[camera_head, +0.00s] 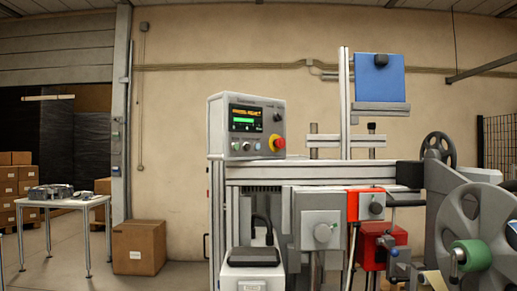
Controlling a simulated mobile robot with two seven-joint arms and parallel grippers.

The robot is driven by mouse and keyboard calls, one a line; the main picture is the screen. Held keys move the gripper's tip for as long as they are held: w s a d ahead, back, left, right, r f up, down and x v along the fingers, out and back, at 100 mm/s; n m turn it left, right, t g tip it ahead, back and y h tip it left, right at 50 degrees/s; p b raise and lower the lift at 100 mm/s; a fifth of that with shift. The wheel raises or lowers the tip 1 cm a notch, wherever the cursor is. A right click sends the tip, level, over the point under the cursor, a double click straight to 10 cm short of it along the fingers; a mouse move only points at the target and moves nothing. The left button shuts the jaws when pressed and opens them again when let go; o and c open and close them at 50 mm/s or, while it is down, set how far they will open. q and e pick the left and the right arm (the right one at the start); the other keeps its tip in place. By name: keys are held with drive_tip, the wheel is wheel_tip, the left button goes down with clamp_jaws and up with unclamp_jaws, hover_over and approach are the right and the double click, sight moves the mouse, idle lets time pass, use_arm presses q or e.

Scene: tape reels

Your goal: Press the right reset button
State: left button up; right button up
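A grey control box (217,128) stands on top of the machine frame near the picture's middle. Its face has a dark screen (245,118) with a green bar and orange text. A row of small round buttons (246,146) sits below the screen; their labels are too small to read. A red stop button (279,143) on a yellow base is at the lower right of the face, with a dark knob (277,117) above it. I cannot tell which control is the right reset button. Neither of my grippers is in view.
Large grey reels (472,219) and a green roll (470,255) stand at the right.

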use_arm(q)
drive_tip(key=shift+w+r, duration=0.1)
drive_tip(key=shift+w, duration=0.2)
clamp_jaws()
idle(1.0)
